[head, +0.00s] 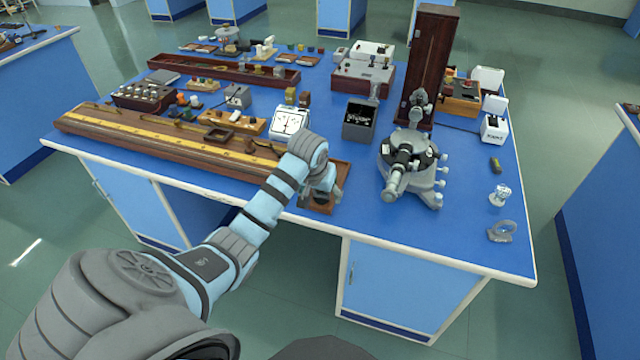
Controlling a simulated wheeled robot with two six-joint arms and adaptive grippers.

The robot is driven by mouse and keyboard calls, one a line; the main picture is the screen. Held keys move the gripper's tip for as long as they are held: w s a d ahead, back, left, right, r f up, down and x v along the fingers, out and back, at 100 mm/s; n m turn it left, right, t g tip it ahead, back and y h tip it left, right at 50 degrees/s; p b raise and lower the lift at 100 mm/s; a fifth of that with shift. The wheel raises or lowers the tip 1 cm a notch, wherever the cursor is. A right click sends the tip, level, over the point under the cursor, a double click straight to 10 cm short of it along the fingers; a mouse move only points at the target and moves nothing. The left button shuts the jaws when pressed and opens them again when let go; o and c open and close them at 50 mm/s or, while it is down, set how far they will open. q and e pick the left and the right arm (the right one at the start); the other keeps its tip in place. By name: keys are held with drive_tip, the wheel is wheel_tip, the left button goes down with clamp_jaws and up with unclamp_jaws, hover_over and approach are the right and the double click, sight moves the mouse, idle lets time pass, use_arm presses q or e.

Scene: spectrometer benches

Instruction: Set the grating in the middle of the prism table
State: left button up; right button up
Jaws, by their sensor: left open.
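The grey spectrometer (420,185) stands on the blue bench, right of centre, with its telescope tube pointing to the front. Its prism table lies about the middle of the instrument, but the tubes and small size keep me from making out its top. My left gripper (319,196) is open, low over a small wooden tray (343,178) at the bench's front edge, left of the spectrometer. The gripper covers much of the tray. I cannot make out the grating; anything under the gripper is hidden. My right gripper is not in view.
A long wooden bench with a yellow scale (180,138) lies left of the tray. A white-faced meter (290,122) and a dark box (360,120) stand behind. A tall wooden case (432,60) rises behind the spectrometer. A clear glass piece (500,195) and grey clamp (501,232) sit right.

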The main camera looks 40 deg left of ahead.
use_arm(q)
wheel_tip(320, 180, up, 7)
drive_tip(key=w+a+n, duration=0.1)
drive_tip(key=w+a, duration=0.1)
drive_tip(key=b+x, duration=0.1)
drive_tip(key=x, duration=0.3)
drive_tip(key=b+x, duration=0.1)
drive_tip(key=x, duration=0.4)
drive_tip(key=b+x, duration=0.2)
drive_tip(key=x, duration=0.3)
drive_tip(key=shift+s+a, duration=0.35)
drive_tip(key=shift+s, duration=0.05)
drive_tip(key=c, duration=1.4)
drive_tip(key=shift+r, duration=0.1)
